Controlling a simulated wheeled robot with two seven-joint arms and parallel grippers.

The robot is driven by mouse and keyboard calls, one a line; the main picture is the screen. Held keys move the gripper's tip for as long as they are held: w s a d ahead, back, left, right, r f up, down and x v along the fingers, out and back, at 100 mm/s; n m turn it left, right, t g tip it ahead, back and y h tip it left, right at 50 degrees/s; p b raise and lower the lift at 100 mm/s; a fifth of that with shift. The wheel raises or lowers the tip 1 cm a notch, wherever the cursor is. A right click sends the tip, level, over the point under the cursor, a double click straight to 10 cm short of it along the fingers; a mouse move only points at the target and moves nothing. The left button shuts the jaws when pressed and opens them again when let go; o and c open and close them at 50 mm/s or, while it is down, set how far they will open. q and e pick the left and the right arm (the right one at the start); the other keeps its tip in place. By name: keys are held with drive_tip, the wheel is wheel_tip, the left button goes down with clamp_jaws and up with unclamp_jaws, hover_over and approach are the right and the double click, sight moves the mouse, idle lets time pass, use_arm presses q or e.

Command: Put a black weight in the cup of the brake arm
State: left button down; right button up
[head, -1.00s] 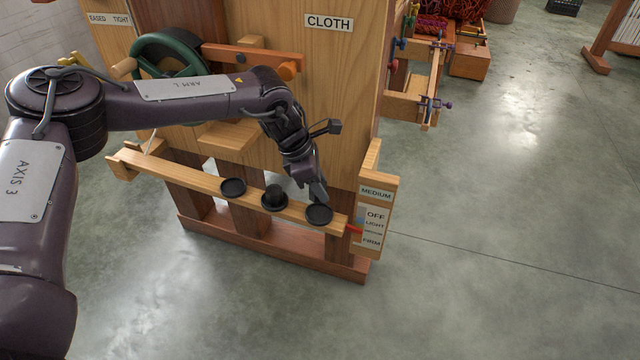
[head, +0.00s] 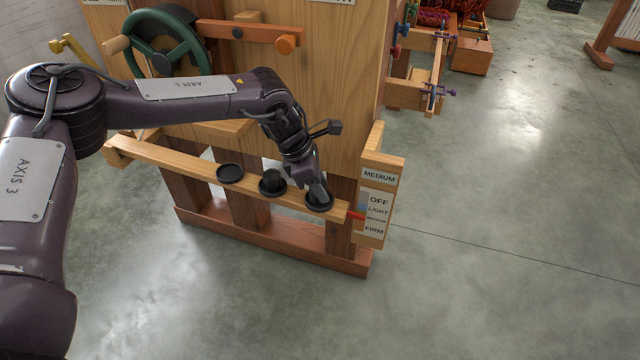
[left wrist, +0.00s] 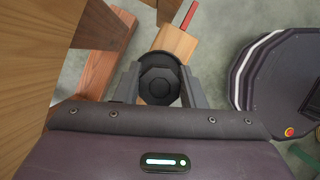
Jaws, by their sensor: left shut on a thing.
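The brake arm (head: 180,159) is a long pale wooden beam with three round black cups along it. The left cup (head: 230,173) is empty. The middle cup (head: 272,190) holds a black weight (head: 272,178). My left gripper (head: 318,192) points down at the right cup (head: 318,205), nearest the beam's right end. In the left wrist view, the gripper is shut on a black weight (left wrist: 158,84), with the dark cup rim (left wrist: 160,58) around and behind it. The weight is at or just inside the cup; I cannot tell whether it touches the bottom. My right gripper is not in view.
A green handwheel (head: 168,45) is on the wooden frame behind.

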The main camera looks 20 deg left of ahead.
use_arm(q)
drive_tip(key=shift+f, duration=0.35)
idle(0.3)
